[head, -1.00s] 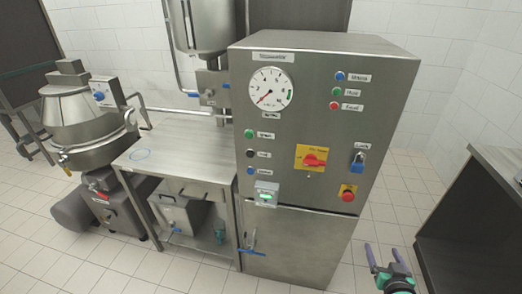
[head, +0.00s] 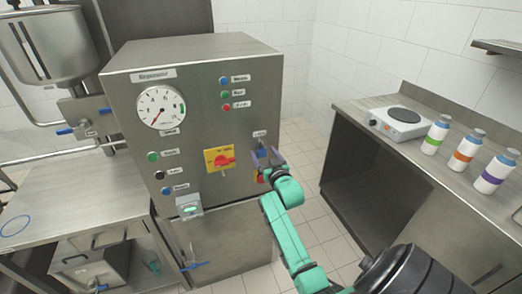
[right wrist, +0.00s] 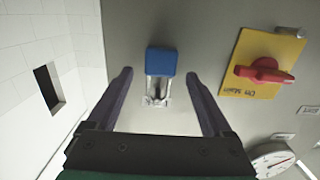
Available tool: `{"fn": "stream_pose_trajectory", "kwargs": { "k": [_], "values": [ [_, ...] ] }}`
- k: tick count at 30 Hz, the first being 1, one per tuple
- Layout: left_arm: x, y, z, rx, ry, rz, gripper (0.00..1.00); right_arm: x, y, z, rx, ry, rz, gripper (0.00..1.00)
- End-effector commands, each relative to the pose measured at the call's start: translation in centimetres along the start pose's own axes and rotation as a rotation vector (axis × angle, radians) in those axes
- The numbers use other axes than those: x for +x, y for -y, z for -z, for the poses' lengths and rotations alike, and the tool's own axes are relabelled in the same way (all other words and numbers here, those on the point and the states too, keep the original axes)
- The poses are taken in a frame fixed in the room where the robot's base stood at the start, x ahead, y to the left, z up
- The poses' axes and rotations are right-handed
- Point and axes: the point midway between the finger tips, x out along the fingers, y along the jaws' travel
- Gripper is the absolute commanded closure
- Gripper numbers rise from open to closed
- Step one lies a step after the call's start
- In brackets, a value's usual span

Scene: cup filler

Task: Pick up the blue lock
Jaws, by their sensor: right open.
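The blue lock (right wrist: 162,62) hangs by its metal shackle on the front of the steel control cabinet (head: 200,130). In the right wrist view it is upper centre, its blue body beyond the fingertips and its shackle between the two fingers. In the head view the lock (head: 262,153) is partly hidden by my right gripper (head: 268,158). My right gripper (right wrist: 160,85) is open, with one purple finger on either side of the lock, and holds nothing. A gap shows between the fingers and the lock. My left gripper is not in view.
A red rotary switch on a yellow plate (right wrist: 262,68) is beside the lock. A gauge (head: 161,107) and several buttons are on the cabinet. At right, a counter (head: 400,150) holds a hot plate (head: 403,122) and bottles. Tiled floor lies between cabinet and counter.

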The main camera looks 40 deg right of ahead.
Motion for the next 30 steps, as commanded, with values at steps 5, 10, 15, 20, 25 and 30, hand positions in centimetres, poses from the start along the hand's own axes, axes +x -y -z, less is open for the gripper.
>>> {"fn": "stream_pose_trajectory", "kwargs": {
  "k": [5, 10, 15, 20, 25, 30],
  "values": [
    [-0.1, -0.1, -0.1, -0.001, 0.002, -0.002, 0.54, 1.2, 0.0, -0.1, 0.001, 0.001, 0.000, 0.15],
    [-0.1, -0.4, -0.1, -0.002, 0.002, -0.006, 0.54, 1.2, 0.1, -0.1, 0.001, 0.001, 0.001, 0.30],
    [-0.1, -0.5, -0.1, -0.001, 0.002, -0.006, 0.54, 1.1, 0.1, -0.1, 0.001, 0.001, 0.001, 0.95],
    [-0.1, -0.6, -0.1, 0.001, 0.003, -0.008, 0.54, 1.1, 0.1, 0.0, 0.001, 0.000, 0.001, 1.00],
    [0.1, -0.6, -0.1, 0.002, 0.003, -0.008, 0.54, 1.1, 0.0, 0.2, 0.000, -0.001, 0.001, 1.00],
    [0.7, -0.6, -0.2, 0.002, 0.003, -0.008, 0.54, 0.5, 0.0, 1.2, 0.000, 0.000, 0.001, 1.00]
  ]
}}
